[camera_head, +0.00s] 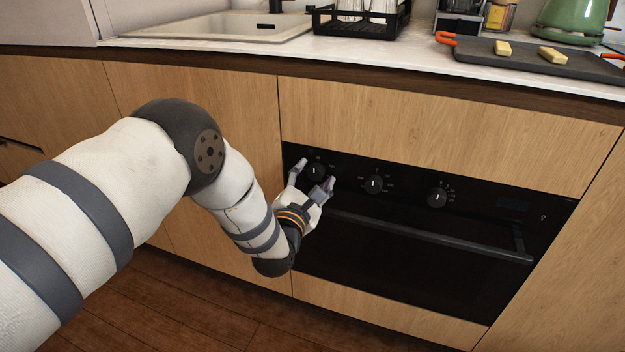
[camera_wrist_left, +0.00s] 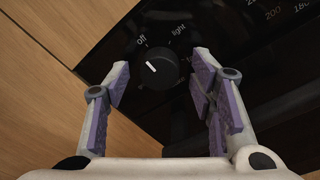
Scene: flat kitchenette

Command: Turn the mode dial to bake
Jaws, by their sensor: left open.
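The mode dial (camera_head: 316,170) is the leftmost black knob on the oven panel, with my left gripper (camera_head: 314,176) just in front of it. In the left wrist view the dial (camera_wrist_left: 157,67) shows between and beyond the two purple-padded fingers. The left gripper (camera_wrist_left: 160,82) is open, with a gap on both sides of the knob; I see no contact. The dial's short white mark points to the upper left, roughly toward "Off". "light" is printed to its upper right. I cannot read a bake label; the right finger hides part of the panel. My right gripper is not in view.
Two more knobs, a middle one (camera_head: 373,184) and a right one (camera_head: 437,197), sit on the panel. The oven handle (camera_head: 430,235) runs below them. Wooden cabinet fronts surround the oven (camera_head: 400,270). A grey tray (camera_head: 500,66) stands on the counter above.

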